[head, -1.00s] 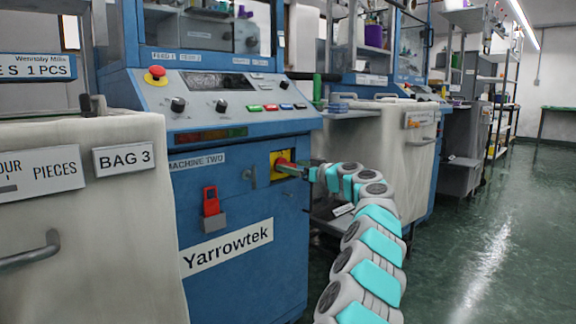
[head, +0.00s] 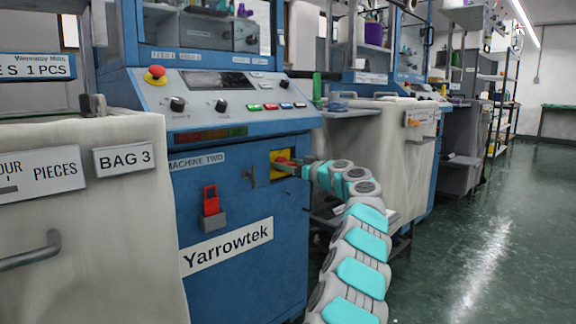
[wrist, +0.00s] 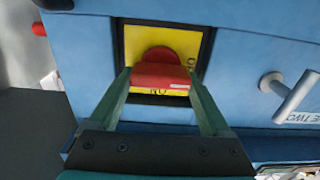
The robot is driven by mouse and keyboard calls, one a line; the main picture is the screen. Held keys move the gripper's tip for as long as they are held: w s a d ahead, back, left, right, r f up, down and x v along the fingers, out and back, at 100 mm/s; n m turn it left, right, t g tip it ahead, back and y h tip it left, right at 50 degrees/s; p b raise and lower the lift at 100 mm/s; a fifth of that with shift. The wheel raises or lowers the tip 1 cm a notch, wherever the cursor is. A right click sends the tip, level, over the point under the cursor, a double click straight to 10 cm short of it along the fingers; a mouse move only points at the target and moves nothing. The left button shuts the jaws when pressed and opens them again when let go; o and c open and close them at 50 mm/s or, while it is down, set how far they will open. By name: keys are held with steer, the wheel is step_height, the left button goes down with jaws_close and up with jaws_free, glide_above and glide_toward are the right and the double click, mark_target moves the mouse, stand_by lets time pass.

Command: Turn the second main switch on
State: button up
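I cannot tell exactly which mark the handle points to. In the head view my gripper hides part of the switch.
A red padlock-like part (head: 211,203) hangs left of the switch. A metal latch handle (wrist: 292,98) stands out beside the plate. The red emergency button (head: 155,74) is on the panel above. A "BAG 3" bin (head: 90,215) stands at left; the green floor at right is clear.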

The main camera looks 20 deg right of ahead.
steer(key=c, duration=0.7)
steer(key=shift+m, duration=0.3)
steer(key=m, duration=0.1)
steer(key=m+p, duration=0.1)
steer(key=m, duration=0.1)
steer(key=shift+d+r+m, duration=0.1)
steer(key=shift+r+m, duration=0.1)
steer(key=shift+m, duration=0.1)
steer(key=m+p, duration=0.1)
steer(key=m, duration=0.1)
steer(key=m+p, duration=0.1)
steer(key=m, duration=0.2)
steer(key=shift+w+d+m, duration=0.1)
steer(key=shift+d+m, duration=0.1)
steer(key=shift+m, duration=0.1)
steer(key=m+p, duration=0.2)
steer(key=m, duration=0.1)
steer(key=m+p, duration=0.2)
steer(key=m, duration=0.1)
steer(key=shift+d+f, duration=0.1)
steer(key=shift+f, duration=0.1)
steer(key=shift+f+m+p, duration=0.25)
steer(key=shift+m+p, duration=0.3)
steer(key=shift+m, duration=0.55)
